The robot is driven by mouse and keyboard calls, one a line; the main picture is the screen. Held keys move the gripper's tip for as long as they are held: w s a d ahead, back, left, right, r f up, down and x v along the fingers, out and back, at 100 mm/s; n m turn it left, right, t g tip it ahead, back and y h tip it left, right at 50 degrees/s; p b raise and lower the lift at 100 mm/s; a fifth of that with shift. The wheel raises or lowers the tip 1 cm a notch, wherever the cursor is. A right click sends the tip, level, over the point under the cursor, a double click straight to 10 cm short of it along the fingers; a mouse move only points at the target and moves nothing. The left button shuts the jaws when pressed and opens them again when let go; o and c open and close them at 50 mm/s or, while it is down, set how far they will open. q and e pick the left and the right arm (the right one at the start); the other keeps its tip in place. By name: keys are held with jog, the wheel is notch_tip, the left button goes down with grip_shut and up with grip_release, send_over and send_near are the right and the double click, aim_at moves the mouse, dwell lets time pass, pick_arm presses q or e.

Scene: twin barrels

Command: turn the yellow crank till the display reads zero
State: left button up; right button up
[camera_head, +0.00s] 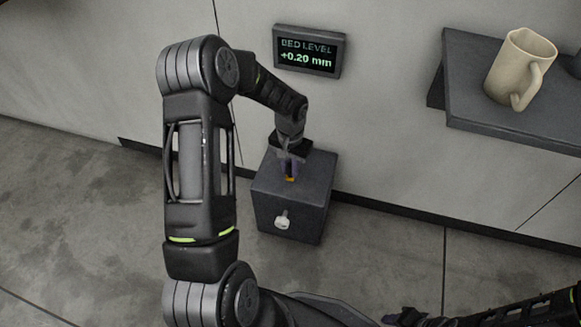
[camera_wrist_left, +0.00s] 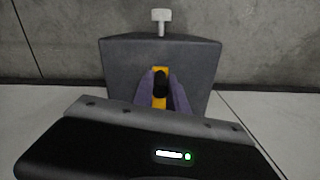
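The display (camera_head: 308,52) on the wall reads "BED LEVEL +0.20 mm" in green. The yellow crank (camera_head: 290,179) is on top of a dark grey box (camera_head: 290,208) against the wall. In the left wrist view the yellow crank (camera_wrist_left: 160,102) has a black knob (camera_wrist_left: 160,82). My left gripper (camera_head: 290,167) reaches down to the crank. Its purple fingers (camera_wrist_left: 161,88) stand on both sides of the knob and look closed on it. In the head view the gripper hides much of the crank. Part of my right arm shows at the bottom right; its finger opening cannot be made out.
A pale knob (camera_head: 282,219) sticks out of the box's front face; it shows in the wrist view too (camera_wrist_left: 161,18). A beige mug (camera_head: 518,68) stands on a dark wall shelf (camera_head: 480,105) at the right. The floor around the box is clear.

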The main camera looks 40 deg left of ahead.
pick_arm(q)
grip_shut()
jog(key=shift+d+n, duration=0.15)
jog(key=shift+n, duration=0.15)
dwell(1.0)
